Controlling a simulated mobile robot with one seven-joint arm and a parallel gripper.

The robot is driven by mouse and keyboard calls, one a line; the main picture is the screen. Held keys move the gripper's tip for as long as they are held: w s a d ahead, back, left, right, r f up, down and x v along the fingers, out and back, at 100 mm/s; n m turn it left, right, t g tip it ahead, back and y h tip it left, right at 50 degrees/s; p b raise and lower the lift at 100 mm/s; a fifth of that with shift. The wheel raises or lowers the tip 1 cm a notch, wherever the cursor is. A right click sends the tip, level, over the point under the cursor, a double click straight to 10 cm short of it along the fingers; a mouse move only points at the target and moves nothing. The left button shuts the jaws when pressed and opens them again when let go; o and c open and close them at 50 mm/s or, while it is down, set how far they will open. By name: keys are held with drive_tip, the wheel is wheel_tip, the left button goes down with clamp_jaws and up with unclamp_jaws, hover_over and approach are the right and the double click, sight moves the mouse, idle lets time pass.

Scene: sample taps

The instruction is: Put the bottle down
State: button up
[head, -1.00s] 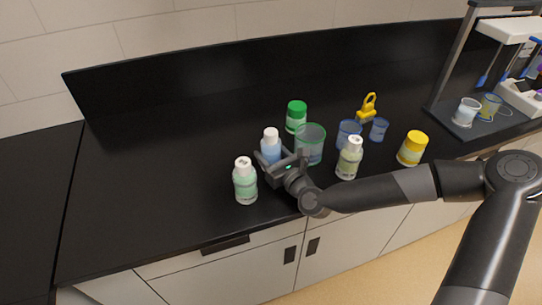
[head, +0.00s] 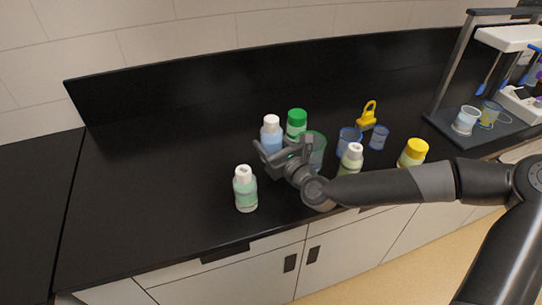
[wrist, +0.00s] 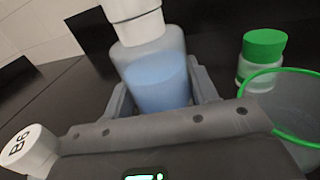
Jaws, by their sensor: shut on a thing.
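The bottle (head: 271,134) has a white cap and pale blue liquid. My gripper (head: 274,152) is shut on it, around its lower body. In the wrist view the bottle (wrist: 153,70) stands between the two fingers of my gripper (wrist: 160,92), slightly tilted in the picture. Its base is hidden behind my gripper, so I cannot tell whether it touches the black counter (head: 160,165).
A white-capped bottle with green liquid (head: 245,190) stands front left. A green-lidded jar (head: 297,122) and a green-rimmed beaker (wrist: 290,105) are close on the right. Another white-capped bottle (head: 351,160) and a yellow-lidded jar (head: 413,152) stand further right. The left counter is clear.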

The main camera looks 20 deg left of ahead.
sight(271, 133)
wheel_tip(271, 133, up, 3)
drive_tip(key=shift+r, duration=0.2)
wheel_tip(271, 133, up, 11)
drive_tip(key=shift+r, duration=0.2)
drive_tip(key=s+a+f, duration=0.1)
drive_tip(key=s+a, duration=0.3)
drive_tip(key=a, duration=0.8)
drive_tip(key=s+a+f, duration=0.2)
drive_tip(key=s+a, duration=0.2)
drive_tip(key=a, duration=0.8)
drive_tip(key=shift+s+a+f, duration=0.15)
drive_tip(key=shift+a+f, duration=0.05)
drive_tip(key=shift+a, duration=0.2)
drive_tip(key=s+a+r, duration=0.2)
drive_tip(key=s+a, duration=0.1)
drive_tip(key=s+a+r, duration=0.1)
drive_tip(key=shift+s+a, duration=0.25)
drive_tip(key=shift+a, duration=0.1)
wheel_tip(271, 133, down, 17)
drive_tip(key=shift+a+f, duration=0.1)
drive_tip(key=shift+f, duration=1.9)
drive_tip(key=shift+f, duration=0.15)
